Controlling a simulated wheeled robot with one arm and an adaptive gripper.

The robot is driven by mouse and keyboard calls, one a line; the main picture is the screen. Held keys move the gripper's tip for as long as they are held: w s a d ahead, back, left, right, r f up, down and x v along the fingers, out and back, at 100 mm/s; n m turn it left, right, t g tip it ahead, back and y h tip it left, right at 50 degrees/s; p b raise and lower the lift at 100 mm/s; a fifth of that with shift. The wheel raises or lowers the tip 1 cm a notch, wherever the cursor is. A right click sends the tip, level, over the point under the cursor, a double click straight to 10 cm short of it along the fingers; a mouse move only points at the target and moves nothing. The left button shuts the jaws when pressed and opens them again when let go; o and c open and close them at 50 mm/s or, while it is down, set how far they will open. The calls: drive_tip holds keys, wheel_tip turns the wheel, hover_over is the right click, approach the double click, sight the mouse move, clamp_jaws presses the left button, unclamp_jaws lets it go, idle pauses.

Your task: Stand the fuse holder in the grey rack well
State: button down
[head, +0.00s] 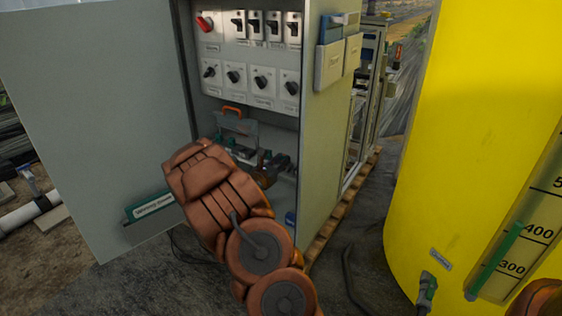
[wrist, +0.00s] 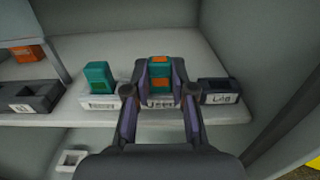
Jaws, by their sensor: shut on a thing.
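In the wrist view my gripper (wrist: 160,82) is shut on a green block with orange parts, which looks like the fuse holder (wrist: 160,69). It is held upright at or just above a pale labelled well on the shelf. I cannot tell whether its base rests there. A dark grey well (wrist: 219,94) with a white label is on the right, and another dark grey well (wrist: 33,98) is on the left. Both look empty. In the head view my arm hides the gripper and most of the shelf.
A second green block (wrist: 99,77) stands in a pale labelled well left of my gripper. An orange item (wrist: 28,52) lies at the back left. A small white tray (wrist: 72,160) is below the shelf edge. The cabinet door (head: 95,120) stands open; a yellow tank (head: 470,110) is at right.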

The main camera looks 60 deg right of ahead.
drive_tip(key=c, duration=0.9)
unclamp_jaws()
drive_tip(key=shift+a, duration=0.15)
drive_tip(key=a, duration=1.1)
drive_tip(key=shift+s+a, duration=0.3)
drive_tip(key=shift+a, duration=0.05)
